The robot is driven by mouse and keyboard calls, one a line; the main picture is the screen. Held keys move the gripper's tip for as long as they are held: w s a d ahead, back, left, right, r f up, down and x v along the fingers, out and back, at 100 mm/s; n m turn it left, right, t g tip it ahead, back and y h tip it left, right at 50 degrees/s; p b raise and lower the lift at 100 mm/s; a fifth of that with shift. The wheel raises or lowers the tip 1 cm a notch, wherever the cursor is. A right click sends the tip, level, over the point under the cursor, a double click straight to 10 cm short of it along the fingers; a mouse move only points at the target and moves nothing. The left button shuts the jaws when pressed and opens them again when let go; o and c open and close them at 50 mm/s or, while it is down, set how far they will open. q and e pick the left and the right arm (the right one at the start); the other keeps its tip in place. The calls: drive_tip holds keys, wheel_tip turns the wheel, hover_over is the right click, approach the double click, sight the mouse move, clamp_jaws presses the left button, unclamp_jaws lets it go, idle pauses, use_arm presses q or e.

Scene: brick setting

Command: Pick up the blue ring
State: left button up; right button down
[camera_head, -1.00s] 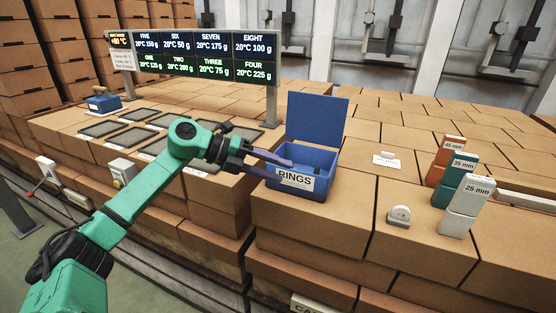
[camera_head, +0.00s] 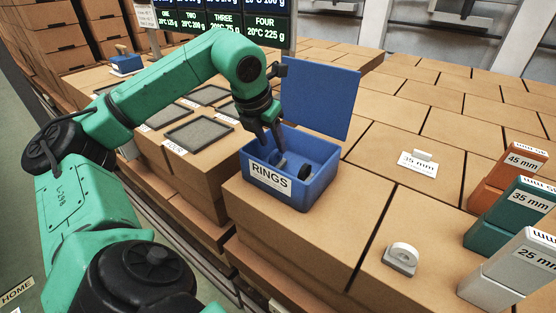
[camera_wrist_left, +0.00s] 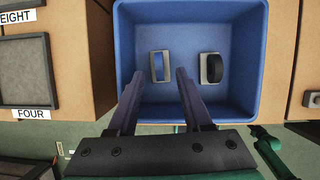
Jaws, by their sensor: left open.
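The open blue box labelled RINGS (camera_head: 325,194) stands on the brick-patterned top, its lid (camera_head: 322,97) raised. In the left wrist view, its floor holds a pale stand with blue in its slot (camera_wrist_left: 159,66) and a grey stand with a dark ring (camera_wrist_left: 211,68). I cannot tell whether the blue in the slot is the blue ring or the box floor. My left gripper (camera_head: 272,138) points down into the box, open and empty. In the left wrist view its fingertips (camera_wrist_left: 160,75) lie either side of the pale stand, apparently above it. My right gripper is out of view.
Grey pads (camera_head: 200,133) lie left of the box. A white 35 mm card (camera_head: 418,161) and a small white object (camera_head: 401,257) lie to its right. Orange, teal and white holders (camera_head: 510,200) stand at the far right.

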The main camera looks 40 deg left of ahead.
sight(277, 150)
use_arm(q)
drive_tip(key=p+x, duration=0.1)
drive_tip(key=x, duration=0.1)
drive_tip(key=p+x, duration=0.1)
drive_tip(key=x, duration=0.1)
drive_tip(key=shift+w+a+f, duration=0.15)
drive_tip(key=shift+w+a, duration=0.1)
drive_tip(key=shift+w, duration=0.1)
drive_tip(key=shift+w+d+f, duration=0.1)
drive_tip(key=shift+f, duration=0.35)
clamp_jaws()
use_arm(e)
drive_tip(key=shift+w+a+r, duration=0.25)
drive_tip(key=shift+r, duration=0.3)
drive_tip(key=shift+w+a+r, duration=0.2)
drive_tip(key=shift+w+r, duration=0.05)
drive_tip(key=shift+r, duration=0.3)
